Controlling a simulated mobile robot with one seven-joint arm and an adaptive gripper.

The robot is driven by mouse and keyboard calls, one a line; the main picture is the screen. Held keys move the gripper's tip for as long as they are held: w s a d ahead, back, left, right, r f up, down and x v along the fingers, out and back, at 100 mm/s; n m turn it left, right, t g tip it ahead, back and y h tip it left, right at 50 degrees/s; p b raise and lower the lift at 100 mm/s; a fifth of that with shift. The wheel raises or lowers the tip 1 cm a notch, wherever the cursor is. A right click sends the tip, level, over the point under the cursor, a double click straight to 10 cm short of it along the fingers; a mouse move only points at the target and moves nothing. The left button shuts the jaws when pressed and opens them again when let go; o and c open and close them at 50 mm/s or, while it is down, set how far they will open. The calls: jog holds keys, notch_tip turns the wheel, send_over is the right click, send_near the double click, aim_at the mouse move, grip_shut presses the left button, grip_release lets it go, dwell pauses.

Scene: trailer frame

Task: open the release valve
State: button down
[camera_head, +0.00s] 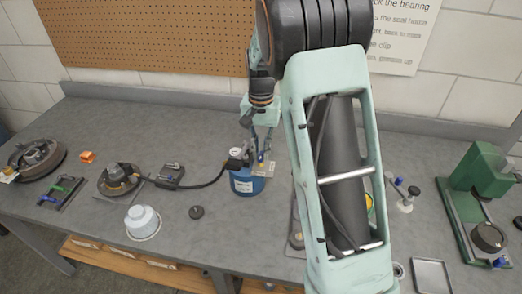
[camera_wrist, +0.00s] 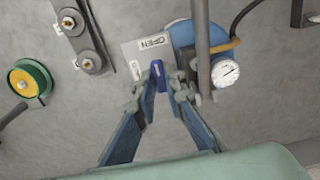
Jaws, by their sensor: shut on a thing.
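A blue tank (camera_head: 245,185) stands upright near the middle of the bench. A round white gauge (camera_wrist: 225,72) and a hose fitting sit on top of it. A pale plate marked OPEN (camera_wrist: 152,44) is beside the tank. A small blue valve lever (camera_wrist: 159,77) points along that plate, close to its OPEN lettering. My gripper (camera_wrist: 160,88) has its fingertips closed around the lever; it also shows above the tank in the head view (camera_head: 262,155). The fingertips hide part of the lever and its pivot.
A black hose (camera_head: 205,184) runs left from the tank to a round hub (camera_head: 120,180). A white cup (camera_head: 142,222) and a dark knob (camera_head: 196,212) are at front left. A green press (camera_head: 478,190) stands at far right. My arm hides the bench right of the tank.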

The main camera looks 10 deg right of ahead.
aim_at(261, 155)
dwell(0.3)
jog(key=c, duration=2)
grip_release()
jog(key=shift+r, duration=0.1)
notch_tip(261, 155, up, 12)
jog(key=shift+f, duration=0.1)
